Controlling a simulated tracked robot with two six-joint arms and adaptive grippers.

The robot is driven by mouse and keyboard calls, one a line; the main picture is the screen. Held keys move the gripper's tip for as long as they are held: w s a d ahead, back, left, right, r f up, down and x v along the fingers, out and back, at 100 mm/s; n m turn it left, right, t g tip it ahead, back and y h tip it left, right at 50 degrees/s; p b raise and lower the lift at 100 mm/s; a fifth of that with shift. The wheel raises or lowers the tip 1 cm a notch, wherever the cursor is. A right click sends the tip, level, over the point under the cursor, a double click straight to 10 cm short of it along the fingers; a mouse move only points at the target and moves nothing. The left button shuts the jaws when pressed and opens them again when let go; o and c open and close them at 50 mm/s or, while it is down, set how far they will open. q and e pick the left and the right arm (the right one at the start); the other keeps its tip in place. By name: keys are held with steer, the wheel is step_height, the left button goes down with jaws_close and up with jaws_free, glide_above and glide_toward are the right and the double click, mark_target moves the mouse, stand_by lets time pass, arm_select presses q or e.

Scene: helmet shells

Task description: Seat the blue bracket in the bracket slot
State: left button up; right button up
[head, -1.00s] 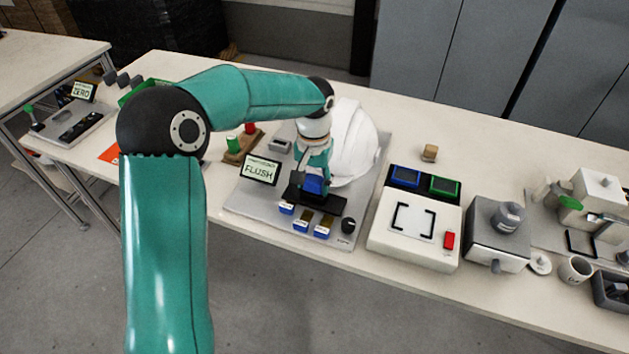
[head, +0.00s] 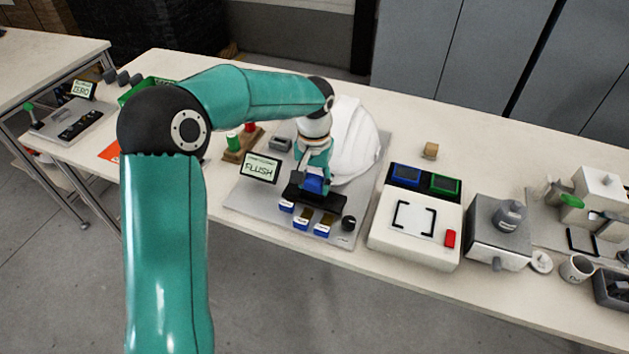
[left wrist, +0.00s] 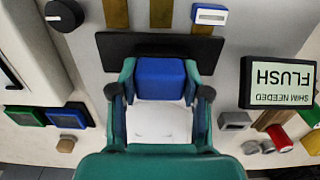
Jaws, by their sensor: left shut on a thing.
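My left gripper (head: 314,172) is shut on the blue bracket (head: 314,186), a small blue block. It holds the bracket at the black bracket slot piece (head: 328,204) on the grey fixture plate. In the left wrist view the bracket (left wrist: 160,80) sits between the two teal fingers, overlapping the edge of the black piece (left wrist: 112,50). Whether the bracket is fully down in the slot is hidden by the gripper and the viewing angle. A white helmet shell (head: 352,145) stands right behind the gripper. My right gripper is not in view.
Small blue-fronted bins (head: 323,228) and a black knob (head: 348,223) lie in front of the slot. A white box with blue and green panels (head: 418,217) stands to the right.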

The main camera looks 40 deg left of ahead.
arm_select(q)
steer(key=shift+f, duration=0.1)
steer(key=o, duration=1)
steer(key=shift+o, duration=0.2)
